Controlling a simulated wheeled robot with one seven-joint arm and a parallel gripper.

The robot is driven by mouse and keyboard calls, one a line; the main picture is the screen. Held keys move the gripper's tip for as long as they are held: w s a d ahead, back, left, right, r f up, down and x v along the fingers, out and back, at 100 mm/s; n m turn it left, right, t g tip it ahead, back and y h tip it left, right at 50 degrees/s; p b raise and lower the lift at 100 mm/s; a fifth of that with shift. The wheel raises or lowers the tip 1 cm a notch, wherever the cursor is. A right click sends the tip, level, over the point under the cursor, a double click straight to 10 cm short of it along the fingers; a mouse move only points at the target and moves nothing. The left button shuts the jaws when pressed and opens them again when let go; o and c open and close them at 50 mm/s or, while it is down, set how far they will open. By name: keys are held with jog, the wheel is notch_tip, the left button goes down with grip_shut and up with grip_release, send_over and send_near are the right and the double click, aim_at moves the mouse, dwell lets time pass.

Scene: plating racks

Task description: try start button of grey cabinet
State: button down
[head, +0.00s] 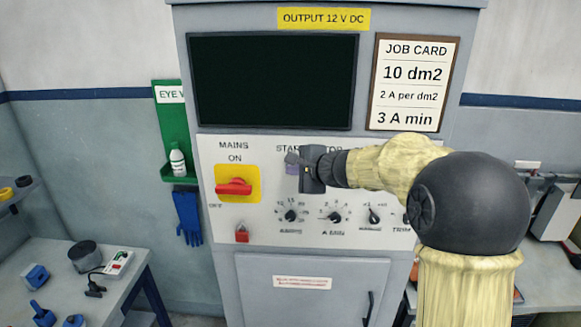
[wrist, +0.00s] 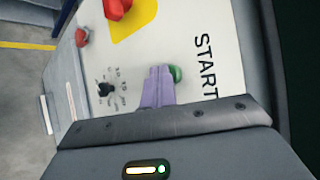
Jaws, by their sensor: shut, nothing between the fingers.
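The grey cabinet (head: 225,60) stands ahead with a white control panel (head: 262,222). My gripper (head: 292,162) is shut and empty in front of the panel, under the START label, and hides the start button in the head view. In the wrist view the green start button (wrist: 176,74) shows beside the lilac fingertips (wrist: 157,86), partly covered by them. I cannot tell whether they touch. The red mains switch (head: 234,187) on its yellow plate has its handle lying roughly level. The cabinet's screen (head: 272,82) is dark. The stop button is hidden behind my gripper.
Several black knobs (head: 334,217) line the lower panel, with a small red part (head: 242,233) at its lower left. A job card (head: 413,83) is right of the screen. A bench with tools (head: 60,262) stands at left; blue gloves (head: 188,217) hang beside the cabinet.

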jog(key=shift+w, duration=0.2)
dwell(0.5)
jog(key=shift+s+b, duration=0.7)
jog(key=shift+s, duration=0.25)
jog(key=s+b, duration=0.2)
jog(key=s, duration=0.3)
jog(key=shift+a+b, duration=0.1)
jog(key=shift+b, duration=0.3)
